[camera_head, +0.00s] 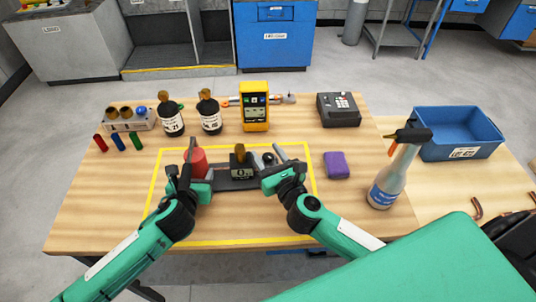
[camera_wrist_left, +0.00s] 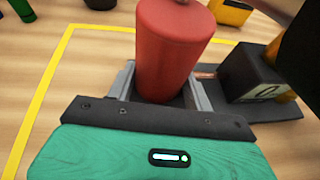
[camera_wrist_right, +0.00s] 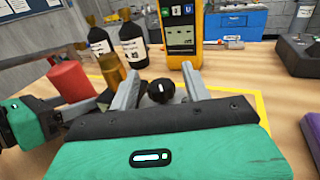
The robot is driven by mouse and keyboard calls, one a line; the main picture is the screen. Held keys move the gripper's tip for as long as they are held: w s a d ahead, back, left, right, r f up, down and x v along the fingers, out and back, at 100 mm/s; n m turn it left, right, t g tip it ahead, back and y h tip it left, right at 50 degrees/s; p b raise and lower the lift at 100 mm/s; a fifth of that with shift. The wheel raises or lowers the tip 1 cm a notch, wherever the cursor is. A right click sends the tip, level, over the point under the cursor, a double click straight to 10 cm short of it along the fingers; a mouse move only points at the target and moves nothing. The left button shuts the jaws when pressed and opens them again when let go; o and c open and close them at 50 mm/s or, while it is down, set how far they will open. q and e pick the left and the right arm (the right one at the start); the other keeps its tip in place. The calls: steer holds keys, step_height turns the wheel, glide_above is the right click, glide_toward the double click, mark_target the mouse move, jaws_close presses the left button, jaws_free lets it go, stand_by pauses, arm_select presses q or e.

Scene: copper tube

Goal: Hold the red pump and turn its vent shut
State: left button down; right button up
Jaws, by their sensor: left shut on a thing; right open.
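The red pump (camera_head: 199,160) is a red cylinder at the left end of a dark base (camera_head: 236,183) with a black and brass block (camera_head: 241,170) in its middle. My left gripper (camera_wrist_left: 160,92) is shut on the pump, a finger on each side of its lower part. A round black knob (camera_wrist_right: 160,91), which looks like the vent, stands to the right of the block and also shows in the head view (camera_head: 268,158). My right gripper (camera_wrist_right: 158,88) is open, with the knob seen between its fingers. I cannot tell whether they touch it.
Behind stand two dark bottles (camera_head: 171,117), a yellow meter (camera_head: 255,108) and a grey device (camera_head: 338,110). A purple block (camera_head: 337,165), a spray bottle (camera_head: 391,180) and a blue bin (camera_head: 459,135) are at the right. Yellow tape (camera_head: 152,185) frames the work area.

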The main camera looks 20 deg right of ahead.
steer(key=c, duration=0.9)
steer(key=shift+c, duration=0.2)
steer(key=shift+m+h, duration=0.4)
steer(key=shift+h, duration=0.2)
steer(key=m+h, duration=0.1)
steer(key=h, duration=0.2)
steer(key=shift+m, duration=0.4)
steer(key=shift+m+g+h, duration=0.7)
steer(key=shift+m+h, duration=0.9)
steer(key=shift+h, duration=1)
steer(key=o, duration=0.9)
steer(key=shift+o, duration=0.2)
